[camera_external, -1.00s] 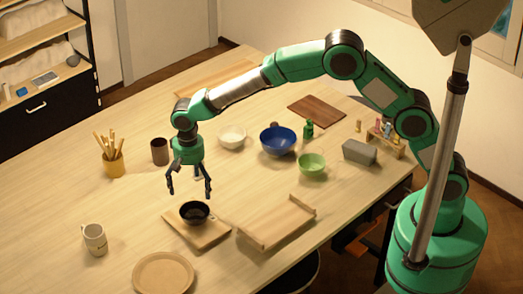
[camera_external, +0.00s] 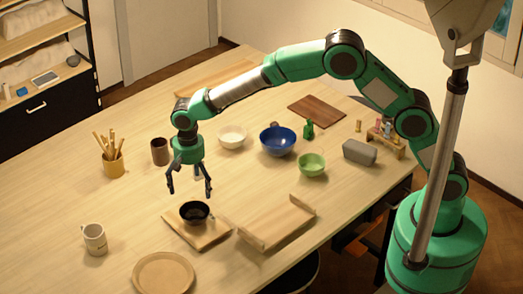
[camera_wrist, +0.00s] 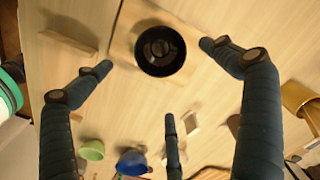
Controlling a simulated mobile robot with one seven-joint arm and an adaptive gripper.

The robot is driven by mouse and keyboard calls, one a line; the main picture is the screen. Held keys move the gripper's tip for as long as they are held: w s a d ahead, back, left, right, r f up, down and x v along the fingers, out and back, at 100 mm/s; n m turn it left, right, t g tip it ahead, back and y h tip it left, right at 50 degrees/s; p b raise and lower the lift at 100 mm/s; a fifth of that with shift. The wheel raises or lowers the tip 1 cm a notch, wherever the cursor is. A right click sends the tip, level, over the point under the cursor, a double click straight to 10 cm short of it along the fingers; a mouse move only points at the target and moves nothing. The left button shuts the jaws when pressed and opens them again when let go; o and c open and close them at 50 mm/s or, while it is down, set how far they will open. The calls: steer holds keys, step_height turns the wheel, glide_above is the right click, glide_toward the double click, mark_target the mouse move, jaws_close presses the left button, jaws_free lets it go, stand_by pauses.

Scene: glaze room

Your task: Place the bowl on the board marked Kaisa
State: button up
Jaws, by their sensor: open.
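A black bowl (camera_external: 195,212) sits upright on a light square wooden board (camera_external: 205,239) at the near middle of the table. The bowl (camera_wrist: 160,50) also shows in the wrist view, between and beyond my fingertips. My gripper (camera_external: 189,190) is open and empty, above and slightly behind the bowl; I see no contact. A white bowl (camera_external: 232,137), a blue bowl (camera_external: 277,141) and a green bowl (camera_external: 312,165) stand farther back. Other boards are a dark brown one (camera_external: 317,111), a round one (camera_external: 163,274) and a lipped one (camera_external: 277,224). I cannot read any name on them.
A mug (camera_external: 95,239) stands at left. A pot of sticks (camera_external: 114,164) and a brown cup (camera_external: 160,151) stand behind it. A grey block (camera_external: 360,152), a green bottle (camera_external: 308,130) and a small rack (camera_external: 386,141) are at right. The table's left middle is clear.

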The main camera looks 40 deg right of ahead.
steer(key=s+d+r+n+t+y, duration=0.1)
steer(key=s+d+r, duration=0.1)
steer(key=d+r, duration=0.9)
steer(key=s+d+r+t, duration=0.1)
steer(key=s+d+r, duration=0.1)
steer(key=d+r, duration=1)
steer(key=s+d+r+n+t, duration=0.1)
steer(key=s+d+r, duration=0.1)
steer(key=s+d, duration=0.45)
steer(key=s+d+r+n, duration=0.1)
steer(key=s+d+r, duration=0.25)
steer(key=d, duration=0.65)
steer(key=s+d+f+t, duration=0.1)
steer(key=s+d, duration=0.5)
steer(key=s, duration=0.4)
steer(key=s+d+f+n+t+h, duration=0.1)
steer(key=s+d+f, duration=0.1)
steer(key=s+d, duration=0.4)
steer(key=s, duration=0.4)
steer(key=shift+d+t, duration=0.3)
steer(key=shift+d, duration=0.05)
steer(key=shift+s, duration=0.1)
step_height(320, 180, down, 6)
steer(key=b, duration=0.6)
